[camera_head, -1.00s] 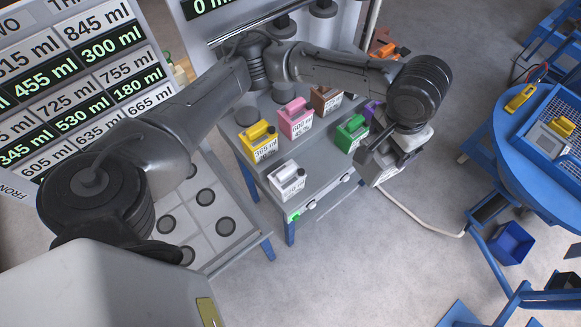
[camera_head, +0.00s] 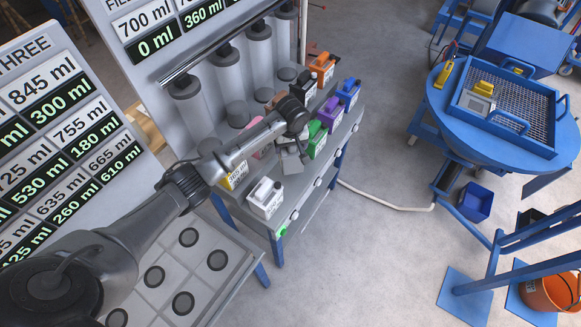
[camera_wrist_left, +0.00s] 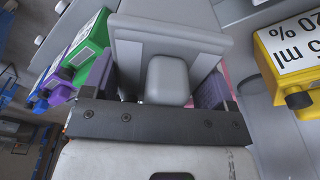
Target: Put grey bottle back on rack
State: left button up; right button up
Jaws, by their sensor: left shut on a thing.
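My left gripper (camera_head: 293,146) is over the rack (camera_head: 298,200), in the row of coloured bottles. It is shut on the grey bottle (camera_head: 293,161). In the left wrist view the grey bottle (camera_wrist_left: 170,28) sits between the two fingers, with its rounded grey handle (camera_wrist_left: 168,80) in the grip (camera_wrist_left: 170,92). A green bottle (camera_head: 317,138) stands to its right, and yellow (camera_head: 234,178) and pink (camera_head: 263,151) bottles to its left. Whether the grey bottle's base touches the shelf is hidden. My right gripper is not in view.
A white bottle (camera_head: 265,198) stands at the rack's front left. Purple (camera_head: 328,113), blue (camera_head: 348,92) and orange (camera_head: 323,67) bottles stand further along. Large grey cylinders (camera_head: 222,80) rise behind. A round blue table (camera_head: 470,122) is at the right, with open floor between.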

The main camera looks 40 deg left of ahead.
pick_arm(q)
notch_tip(320, 180, down, 8)
jog(key=shift+r+b, duration=0.1)
jog(key=shift+b, duration=0.45)
jog(key=shift+f, duration=0.25)
jog(key=o, duration=1)
jog(key=shift+c, duration=0.2)
jog(key=r, duration=0.4)
jog(key=r+p, duration=0.1)
jog(key=r, duration=0.3)
jog(key=s+d+r+p, duration=0.1)
jog(key=r, duration=0.3)
jog(key=shift+d+r, duration=0.1)
jog(key=shift+r, duration=0.05)
